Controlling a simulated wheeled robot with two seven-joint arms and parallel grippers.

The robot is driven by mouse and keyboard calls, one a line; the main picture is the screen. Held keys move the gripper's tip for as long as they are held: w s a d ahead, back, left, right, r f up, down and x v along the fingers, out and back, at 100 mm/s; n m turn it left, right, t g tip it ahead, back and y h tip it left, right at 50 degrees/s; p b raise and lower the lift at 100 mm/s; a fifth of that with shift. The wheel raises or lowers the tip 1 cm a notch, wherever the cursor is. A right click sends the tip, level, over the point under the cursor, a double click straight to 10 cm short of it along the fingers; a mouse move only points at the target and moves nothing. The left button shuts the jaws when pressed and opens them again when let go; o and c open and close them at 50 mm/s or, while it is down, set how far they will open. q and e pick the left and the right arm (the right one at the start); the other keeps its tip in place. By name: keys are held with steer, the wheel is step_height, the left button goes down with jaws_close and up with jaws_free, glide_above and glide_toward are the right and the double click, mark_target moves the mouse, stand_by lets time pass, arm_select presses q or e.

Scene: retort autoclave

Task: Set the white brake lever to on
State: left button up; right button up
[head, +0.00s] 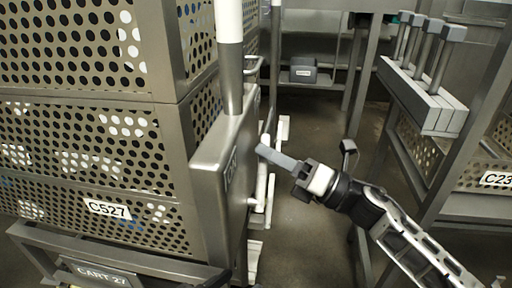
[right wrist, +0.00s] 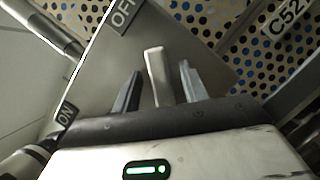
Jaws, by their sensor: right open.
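The white brake lever (head: 262,178) is on the side of the grey metal panel (head: 222,165) at the cart's end, and stands roughly upright in the head view. In the right wrist view the lever (right wrist: 156,75) lies between my two open fingers, with a gap on each side. An OFF label (right wrist: 122,16) is on the plate at the upper left, and an ON label (right wrist: 65,114) is at the lower left. My right gripper (head: 264,151) is open at the lever's upper part, its far finger hidden.
Perforated crates (head: 90,125) labelled C527 fill the cart on the left. A white-sleeved post (head: 230,60) rises from the panel. A rack with grey blocks (head: 425,95) stands on the right. The floor (head: 310,120) between them is open.

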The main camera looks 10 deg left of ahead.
arm_select(q)
steer(key=shift+r, duration=0.25)
arm_select(e)
steer(key=x, duration=0.3)
steer(key=shift+a+r, duration=0.1)
steer(key=shift+a, duration=0.1)
jaws_close()
steer(key=s+n+g+b, duration=0.1)
steer(key=n+b, duration=0.1)
steer(key=s+r+n+y+b, duration=0.1)
steer(key=shift+r+n+g+b, duration=0.1)
steer(key=shift+n+g+b, duration=0.25)
steer(key=shift+n+g, duration=0.05)
jaws_free()
arm_select(q)
steer(key=shift+w+d+r+n+t+h, duration=0.2)
steer(key=shift+d+r+n+t+h, duration=0.25)
steer(key=shift+d+t+h, duration=0.2)
